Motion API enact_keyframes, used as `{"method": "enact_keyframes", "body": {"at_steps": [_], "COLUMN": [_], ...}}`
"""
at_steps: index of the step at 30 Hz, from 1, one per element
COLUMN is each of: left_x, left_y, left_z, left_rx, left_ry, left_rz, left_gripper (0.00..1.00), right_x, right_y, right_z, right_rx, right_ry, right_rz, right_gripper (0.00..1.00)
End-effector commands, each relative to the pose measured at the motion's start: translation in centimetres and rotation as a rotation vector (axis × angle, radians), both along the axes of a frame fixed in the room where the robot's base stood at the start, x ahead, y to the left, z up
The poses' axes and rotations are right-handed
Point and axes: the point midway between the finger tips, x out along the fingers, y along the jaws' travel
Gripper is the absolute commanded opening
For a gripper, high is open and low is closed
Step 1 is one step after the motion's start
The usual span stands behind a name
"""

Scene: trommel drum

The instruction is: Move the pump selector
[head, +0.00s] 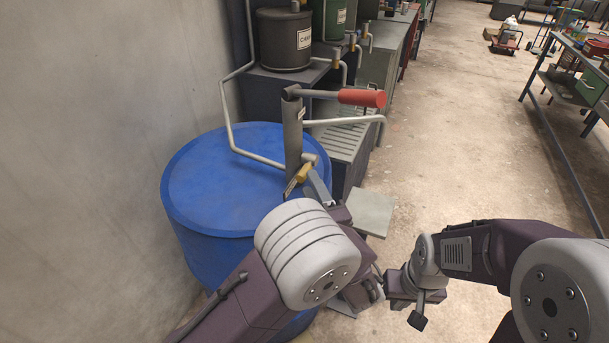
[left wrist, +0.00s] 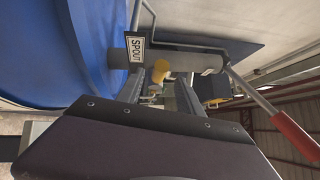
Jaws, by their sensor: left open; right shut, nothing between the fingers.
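The grey pump (head: 293,135) stands upright on the blue drum (head: 215,185). Its yellow selector handle (head: 304,173) sits low on the pump body, and in the left wrist view the yellow handle (left wrist: 160,70) shows ahead of the fingers beside a "SPOUT" label (left wrist: 135,50). My left gripper (head: 306,190) is open, with its fingertips (left wrist: 158,90) on either side of the handle's line. I cannot tell whether they touch it. My right gripper (head: 418,311) is shut and empty, low over the floor, away from the pump.
The pump's crank has a red grip (head: 361,97) sticking out to the right above my left gripper. A bent grey pipe (head: 232,110) runs around the pump. Canisters (head: 285,40) stand on a cabinet behind.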

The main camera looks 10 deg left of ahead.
Motion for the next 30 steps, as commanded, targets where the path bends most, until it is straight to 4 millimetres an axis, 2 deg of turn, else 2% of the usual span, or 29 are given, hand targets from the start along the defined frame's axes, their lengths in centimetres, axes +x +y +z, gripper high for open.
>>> {"method": "enact_keyframes", "body": {"at_steps": [3,7,17,22,30], "left_x": [2.1,3.7,4.4,4.4,4.3], "left_y": [1.3,2.0,2.2,2.2,2.3], "left_z": [0.4,0.6,0.6,0.6,0.6], "left_rx": [0.0,0.001,0.001,0.001,0.0], "left_ry": [0.001,0.002,0.003,0.002,0.003], "left_rz": [0.005,0.003,0.001,0.002,0.002], "left_gripper": [0.43,0.43,0.43,0.0,0.0], "right_x": [0.0,0.0,0.0,0.0,0.0], "right_y": [0.0,0.0,0.0,0.0,0.0], "right_z": [0.2,0.3,0.3,0.3,0.3], "right_rx": [0.0,0.0,0.0,0.0,0.0], "right_ry": [0.0,0.0,0.0,0.0,0.0], "right_rz": [0.0,0.0,0.0,0.0,0.0], "right_gripper": [0.0,0.0,0.0,0.0,0.0]}}
